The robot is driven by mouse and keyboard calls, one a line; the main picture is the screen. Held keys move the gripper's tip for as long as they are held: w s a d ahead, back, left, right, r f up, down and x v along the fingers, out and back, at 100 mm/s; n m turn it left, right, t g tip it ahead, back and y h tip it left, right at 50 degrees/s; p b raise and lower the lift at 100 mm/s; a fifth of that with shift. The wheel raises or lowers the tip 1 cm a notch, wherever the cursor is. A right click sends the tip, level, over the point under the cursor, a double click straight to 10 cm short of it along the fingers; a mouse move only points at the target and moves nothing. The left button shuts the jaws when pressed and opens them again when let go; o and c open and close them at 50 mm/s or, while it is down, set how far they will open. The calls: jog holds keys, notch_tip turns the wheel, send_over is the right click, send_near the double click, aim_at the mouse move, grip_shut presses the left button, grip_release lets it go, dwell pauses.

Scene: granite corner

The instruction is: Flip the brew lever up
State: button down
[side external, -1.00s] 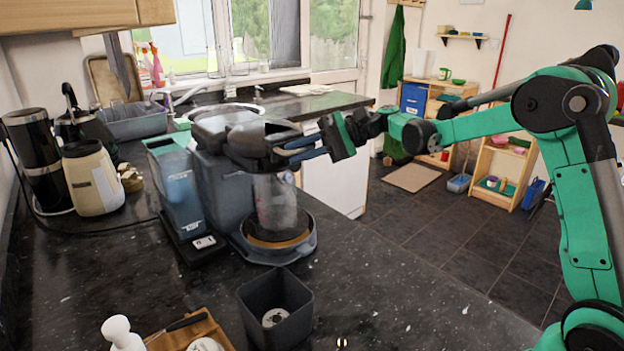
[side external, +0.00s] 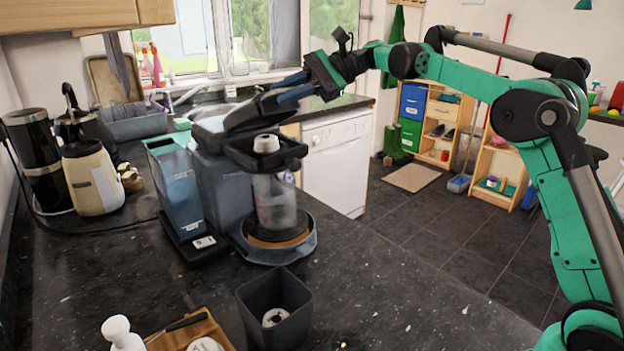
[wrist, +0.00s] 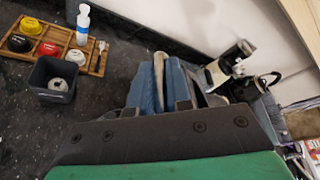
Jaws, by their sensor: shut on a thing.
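The coffee machine (side external: 222,190) stands on the dark counter. Its dark brew lever (side external: 252,112) is tilted up and away from the brew head, leaving a gap above a white round cap (side external: 265,143). My gripper (side external: 282,97) is at the raised end of the lever, with its blue fingers shut on it. In the wrist view, my gripper (wrist: 166,90) shows its blue fingers close on either side of a narrow grey-tan piece; how much of the lever it spans is hidden.
A blue water tank (side external: 176,190) stands left of the machine. A dark square bin (side external: 275,305) and a wooden tray (side external: 195,332) are in front. A cream canister (side external: 92,180) and black appliances are at the left. Open counter lies right of the bin.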

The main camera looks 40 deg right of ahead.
jog(key=shift+w+r, duration=0.7)
jog(key=shift+r, duration=0.15)
